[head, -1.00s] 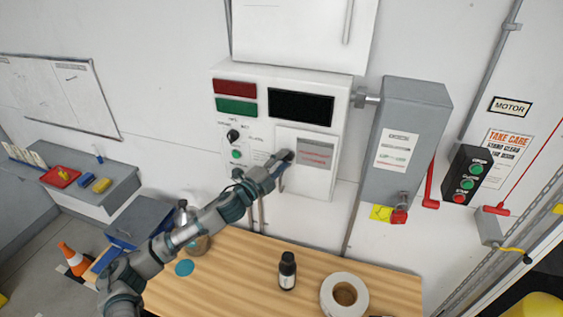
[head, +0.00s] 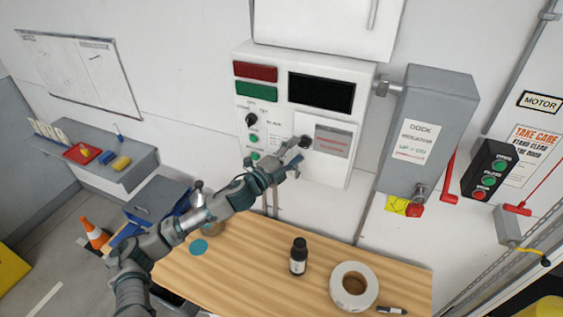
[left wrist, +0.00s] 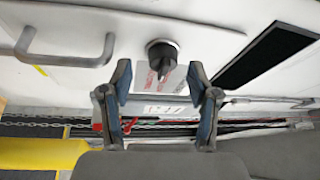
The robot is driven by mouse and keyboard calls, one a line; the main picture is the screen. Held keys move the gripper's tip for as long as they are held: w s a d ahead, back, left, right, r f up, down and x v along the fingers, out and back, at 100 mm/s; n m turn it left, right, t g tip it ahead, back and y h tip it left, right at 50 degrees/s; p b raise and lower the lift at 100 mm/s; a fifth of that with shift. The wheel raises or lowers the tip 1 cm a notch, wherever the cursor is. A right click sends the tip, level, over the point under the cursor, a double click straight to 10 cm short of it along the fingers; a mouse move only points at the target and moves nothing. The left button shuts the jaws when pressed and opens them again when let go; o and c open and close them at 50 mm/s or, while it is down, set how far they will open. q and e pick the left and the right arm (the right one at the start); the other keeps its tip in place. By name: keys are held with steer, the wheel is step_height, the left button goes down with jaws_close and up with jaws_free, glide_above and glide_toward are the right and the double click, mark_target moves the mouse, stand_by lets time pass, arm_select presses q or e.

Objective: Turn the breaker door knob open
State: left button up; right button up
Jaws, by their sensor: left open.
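The breaker door (head: 333,165) is a small white panel door with a grey and red label, on the control box. It looks shut. Its round black knob (head: 305,142) is at the door's upper left; in the left wrist view the knob (left wrist: 162,57) has a pointed grip. My left gripper (head: 297,151) is open just in front of and below the knob. In the left wrist view its two blue-padded fingers (left wrist: 160,75) stand to either side, with the knob centred beyond their tips. They appear not to touch it. My right gripper is not in view.
A wooden bench (head: 240,265) below holds a black bottle (head: 299,257), a tape roll (head: 354,287) and a marker. A grey dock box (head: 425,130) with a red padlock is at right. A grey bar handle (left wrist: 65,55) shows in the left wrist view.

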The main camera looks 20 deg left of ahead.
arm_select(q)
steer(key=v, duration=0.9)
steer(key=shift+s+a+f, duration=0.2)
steer(key=shift+s+a, duration=0.05)
steer(key=shift+a, duration=0.1)
steer(key=shift+d, duration=0.15)
